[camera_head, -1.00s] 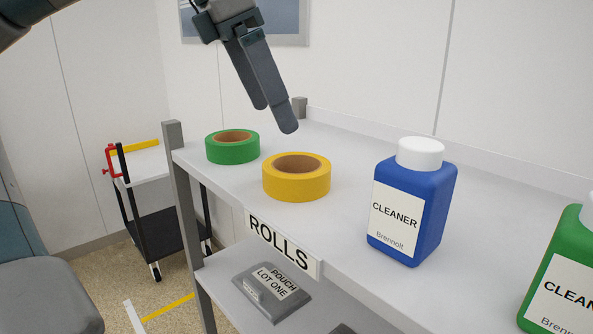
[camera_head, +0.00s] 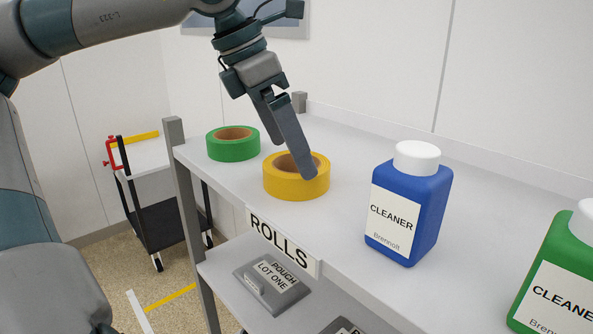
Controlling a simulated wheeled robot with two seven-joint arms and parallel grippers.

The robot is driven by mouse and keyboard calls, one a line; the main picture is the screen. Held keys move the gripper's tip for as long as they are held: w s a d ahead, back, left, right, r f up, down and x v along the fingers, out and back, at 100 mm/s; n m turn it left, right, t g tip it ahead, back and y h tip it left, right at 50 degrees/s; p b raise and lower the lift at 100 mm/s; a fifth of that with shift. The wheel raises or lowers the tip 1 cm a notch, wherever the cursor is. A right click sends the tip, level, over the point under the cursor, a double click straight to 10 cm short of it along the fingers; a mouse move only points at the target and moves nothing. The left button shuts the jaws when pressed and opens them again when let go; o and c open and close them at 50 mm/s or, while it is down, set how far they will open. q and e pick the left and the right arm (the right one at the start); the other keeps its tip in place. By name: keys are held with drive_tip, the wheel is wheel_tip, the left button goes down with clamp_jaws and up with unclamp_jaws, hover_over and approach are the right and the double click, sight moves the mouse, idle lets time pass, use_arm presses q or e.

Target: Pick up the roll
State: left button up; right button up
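A yellow roll (camera_head: 283,185) of tape lies flat on the white top shelf. A green roll (camera_head: 232,149) lies flat behind it to the left. My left gripper (camera_head: 309,174) comes down from above, and its near finger overlaps the right part of the yellow roll in the picture. I cannot tell whether the near fingertip touches the roll. The yellow roll still rests on the shelf. My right gripper is out of view.
A blue cleaner bottle (camera_head: 408,205) stands right of the rolls on the shelf (camera_head: 340,160), with a green cleaner bottle (camera_head: 560,275) farther right. A grey pouch holder (camera_head: 272,285) is on the lower shelf. A cart (camera_head: 165,215) stands at the left.

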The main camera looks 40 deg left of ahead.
use_arm(q)
drive_tip(key=p+x, duration=0.1)
drive_tip(key=x, duration=0.2)
drive_tip(key=shift+w+d+f+p, duration=0.1)
drive_tip(key=shift+w+f+p, duration=0.1)
drive_tip(key=shift+f, duration=0.15)
drive_tip(key=shift+w+f+p, duration=0.1)
drive_tip(key=shift+f+p, duration=0.1)
drive_tip(key=shift+f, duration=0.1)
drive_tip(key=shift+c, duration=0.6)
drive_tip(key=c, duration=0.9)
